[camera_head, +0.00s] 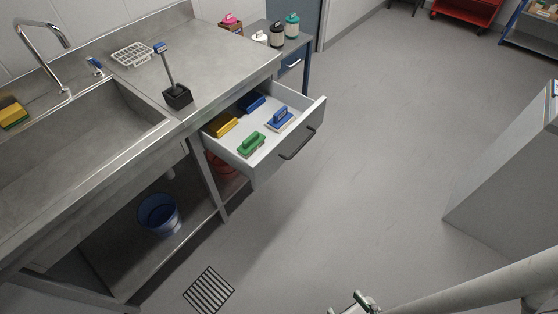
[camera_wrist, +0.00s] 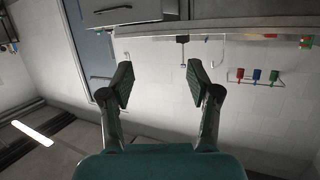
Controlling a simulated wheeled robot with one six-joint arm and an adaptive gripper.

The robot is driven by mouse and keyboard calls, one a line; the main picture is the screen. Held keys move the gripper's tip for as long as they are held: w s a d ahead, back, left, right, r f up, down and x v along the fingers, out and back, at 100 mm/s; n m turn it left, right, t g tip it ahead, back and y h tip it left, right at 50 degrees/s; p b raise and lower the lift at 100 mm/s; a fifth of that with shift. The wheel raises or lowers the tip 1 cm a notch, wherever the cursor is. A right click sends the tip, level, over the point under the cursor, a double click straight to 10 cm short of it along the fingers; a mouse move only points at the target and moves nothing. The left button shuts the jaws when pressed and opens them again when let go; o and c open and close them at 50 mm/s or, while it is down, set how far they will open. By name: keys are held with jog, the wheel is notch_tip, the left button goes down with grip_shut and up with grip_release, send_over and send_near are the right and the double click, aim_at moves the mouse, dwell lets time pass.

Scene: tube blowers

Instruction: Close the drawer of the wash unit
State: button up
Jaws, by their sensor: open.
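The drawer (camera_head: 262,162) of the wash unit (camera_head: 205,80) is pulled well out in the head view, under the right end of the steel worktop. It has a grey front with a dark bar handle (camera_head: 297,144). Inside lie yellow, green (camera_head: 251,143) and blue (camera_head: 280,119) brushes or scrubbers. My gripper (camera_wrist: 160,84) shows in the wrist view with its two fingers spread and nothing between them. In the head view, part of my arm's end shows at the bottom edge, well apart from the drawer. The wrist view looks upside down; the drawer is hard to make out there.
A small side table (camera_head: 288,48) with bottles stands behind the drawer. A brush in a black holder (camera_head: 177,96) stands on the worktop. A blue bucket (camera_head: 159,213) sits on the lower shelf. A grey block (camera_head: 508,165) stands at right. The floor before the drawer is clear.

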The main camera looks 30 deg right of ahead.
jog(key=f+m, duration=0.1)
jog(key=f, duration=0.1)
jog(key=w+f+m, duration=0.1)
jog(key=f, duration=0.1)
jog(key=w+d+f+g+h, duration=0.1)
jog(key=f, duration=0.1)
jog(key=shift+w+f+m, duration=0.1)
jog(key=shift+f+m, duration=0.05)
jog(key=shift+m, duration=0.25)
jog(key=c, duration=0.8)
jog(key=w+f+m, duration=0.1)
jog(key=f, duration=0.1)
jog(key=w+f+m, duration=0.1)
jog(key=f, duration=0.1)
jog(key=w+f+g, duration=0.1)
jog(key=f, duration=0.1)
jog(key=shift+d+f+m, duration=0.15)
jog(key=shift+f+m, duration=0.2)
jog(key=shift+m, duration=0.05)
grip_shut()
jog(key=m+t+y, duration=0.4)
jog(key=m+y, duration=0.3)
jog(key=y, duration=0.1)
send_near(263, 173)
jog(key=x, duration=0.7)
jog(key=shift+r, duration=0.15)
